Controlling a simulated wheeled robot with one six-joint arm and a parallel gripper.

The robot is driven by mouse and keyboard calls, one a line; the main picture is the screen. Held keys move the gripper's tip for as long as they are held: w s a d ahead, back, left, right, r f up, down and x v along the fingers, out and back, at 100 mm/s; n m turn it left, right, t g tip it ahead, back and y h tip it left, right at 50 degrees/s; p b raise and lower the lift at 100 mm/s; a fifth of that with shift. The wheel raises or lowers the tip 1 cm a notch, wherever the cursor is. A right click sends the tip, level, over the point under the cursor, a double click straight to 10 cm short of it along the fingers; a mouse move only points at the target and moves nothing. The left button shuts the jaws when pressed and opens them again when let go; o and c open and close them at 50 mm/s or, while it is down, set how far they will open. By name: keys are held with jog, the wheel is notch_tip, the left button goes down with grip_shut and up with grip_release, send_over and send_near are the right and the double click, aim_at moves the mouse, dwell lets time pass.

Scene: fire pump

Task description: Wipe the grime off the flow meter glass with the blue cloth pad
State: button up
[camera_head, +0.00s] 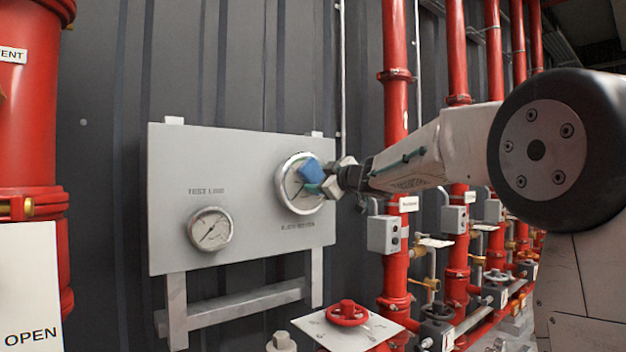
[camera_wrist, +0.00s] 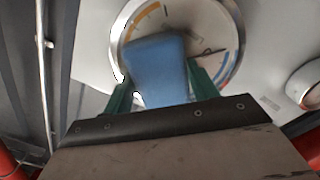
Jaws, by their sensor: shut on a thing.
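The flow meter (camera_head: 300,183) is the larger round gauge on the right of the grey panel, with a silver rim. My gripper (camera_head: 328,180) is at its face, coming in from the right. It is shut on the blue cloth pad (camera_head: 311,169). In the wrist view the pad (camera_wrist: 157,70) sits between the green fingers of my gripper (camera_wrist: 157,88), in front of the flow meter dial (camera_wrist: 205,28). I cannot tell whether the pad touches the glass. The pad and fingers hide part of the dial. No grime is clearly visible on the uncovered part.
A smaller test line gauge (camera_head: 210,229) is at the lower left of the grey panel (camera_head: 255,150). Red pipes (camera_head: 397,120) and a grey switch box (camera_head: 383,234) stand to the right. A red handwheel (camera_head: 347,313) is below the panel.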

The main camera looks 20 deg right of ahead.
jog(key=d, duration=0.1)
jog(key=w+d, duration=0.1)
jog(key=d, duration=0.1)
jog(key=shift+w+d, duration=0.25)
jog(key=shift+d, duration=0.15)
jog(key=v, duration=0.6)
dwell(0.4)
jog(key=v, duration=0.3)
jog(key=shift+r, duration=0.1)
dwell(0.5)
dwell(0.5)
